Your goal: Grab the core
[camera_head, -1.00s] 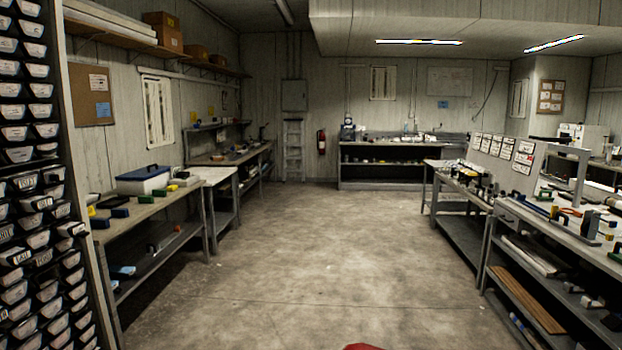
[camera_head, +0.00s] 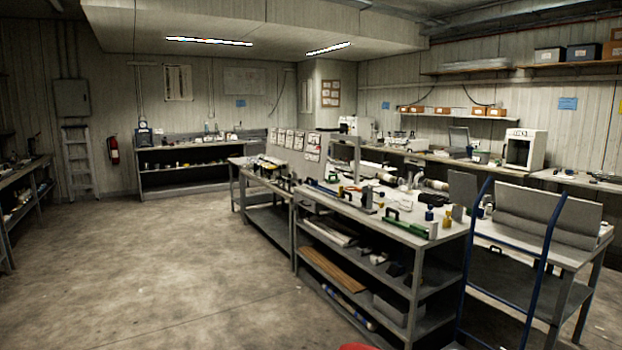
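I cannot pick out the core for certain in this view. Long cylindrical items lie on the central workbench (camera_head: 440,243), among several tools, but they are too small to tell apart. A pale tube with dark ends (camera_head: 432,184) lies near the back of that bench. A long pale tube with a blue part (camera_head: 350,307) lies low down under the bench. Neither of my grippers shows in the head view.
A blue-framed cart (camera_head: 543,265) stands at the right, beside the bench. Open concrete floor (camera_head: 180,270) fills the left and front. A back bench (camera_head: 185,187), a red fire extinguisher (camera_head: 113,149) and a ladder (camera_head: 78,160) line the far wall. Shelves hang at right.

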